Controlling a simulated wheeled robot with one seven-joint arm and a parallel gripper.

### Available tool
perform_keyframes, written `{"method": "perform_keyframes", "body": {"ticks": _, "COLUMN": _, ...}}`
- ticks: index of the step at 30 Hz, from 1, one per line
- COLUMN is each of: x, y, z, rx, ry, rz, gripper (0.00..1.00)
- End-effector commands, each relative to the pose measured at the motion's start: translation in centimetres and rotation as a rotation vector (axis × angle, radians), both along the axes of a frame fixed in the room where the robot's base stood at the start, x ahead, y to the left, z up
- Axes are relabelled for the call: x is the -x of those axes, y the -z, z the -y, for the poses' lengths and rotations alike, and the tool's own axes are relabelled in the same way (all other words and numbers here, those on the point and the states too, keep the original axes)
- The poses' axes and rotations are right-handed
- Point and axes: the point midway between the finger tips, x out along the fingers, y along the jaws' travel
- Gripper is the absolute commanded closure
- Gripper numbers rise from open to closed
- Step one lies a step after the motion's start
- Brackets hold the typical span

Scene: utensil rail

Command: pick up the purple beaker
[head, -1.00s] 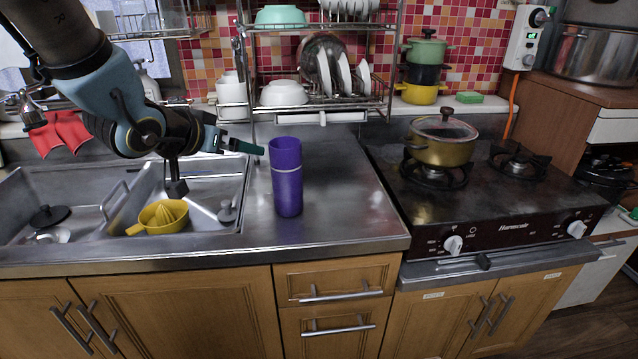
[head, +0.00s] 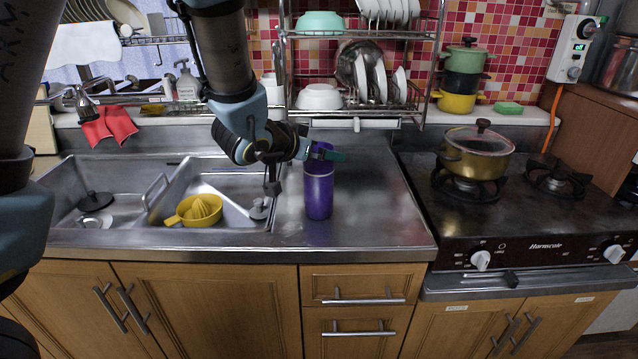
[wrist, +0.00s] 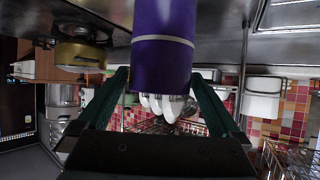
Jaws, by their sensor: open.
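The purple beaker (head: 318,192) stands upright on the steel counter, right of the sink, with a pale ring around it. My gripper (head: 328,153) is at the beaker's upper part in the head view, and its fingers cover some of it there. In the wrist view the beaker (wrist: 162,62) shows large between the two green fingers of my gripper (wrist: 160,76). The beaker's far end runs out of the wrist picture.
A gold pot (head: 474,155) is on the stove (head: 540,215) to the right. A dish rack (head: 425,85) stands behind. The counter right of the beaker is clear.

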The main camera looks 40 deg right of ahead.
Motion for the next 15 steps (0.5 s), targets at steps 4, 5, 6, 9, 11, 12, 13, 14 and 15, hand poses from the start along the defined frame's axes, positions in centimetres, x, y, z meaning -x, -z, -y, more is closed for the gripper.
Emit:
{"method": "perform_keyframes", "body": {"ticks": 4, "x": -0.4, "y": 0.8, "z": 1.5, "rx": -0.003, "ry": 0.002, "rz": 0.001, "gripper": 0.00}}
{"method": "perform_keyframes", "body": {"ticks": 5, "x": -0.5, "y": 0.9, "z": 1.8, "rx": -0.002, "ry": 0.002, "rz": 0.001, "gripper": 0.00}}
{"method": "perform_keyframes", "body": {"ticks": 6, "x": -0.6, "y": 1.1, "z": 2.1, "rx": -0.002, "ry": 0.001, "rz": 0.001, "gripper": 0.00}}
{"method": "perform_keyframes", "body": {"ticks": 9, "x": -0.7, "y": 1.4, "z": 2.6, "rx": -0.001, "ry": 0.001, "rz": 0.002, "gripper": 0.00}}
{"method": "perform_keyframes", "body": {"ticks": 11, "x": -0.8, "y": 1.5, "z": 2.7, "rx": 0.000, "ry": 0.000, "rz": 0.001, "gripper": 0.00}}
{"method": "perform_keyframes", "body": {"ticks": 12, "x": -0.8, "y": 1.5, "z": 2.8, "rx": 0.000, "ry": 0.000, "rz": 0.001, "gripper": 0.00}}
{"method": "perform_keyframes", "body": {"ticks": 13, "x": -0.8, "y": 1.5, "z": 2.8, "rx": 0.001, "ry": 0.000, "rz": 0.001, "gripper": 0.00}}
{"method": "perform_keyframes", "body": {"ticks": 14, "x": -0.8, "y": 1.5, "z": 2.8, "rx": 0.001, "ry": 0.000, "rz": 0.001, "gripper": 0.00}}
{"method": "perform_keyframes", "body": {"ticks": 15, "x": -0.8, "y": 1.5, "z": 2.8, "rx": 0.001, "ry": 0.000, "rz": 0.001, "gripper": 0.00}}
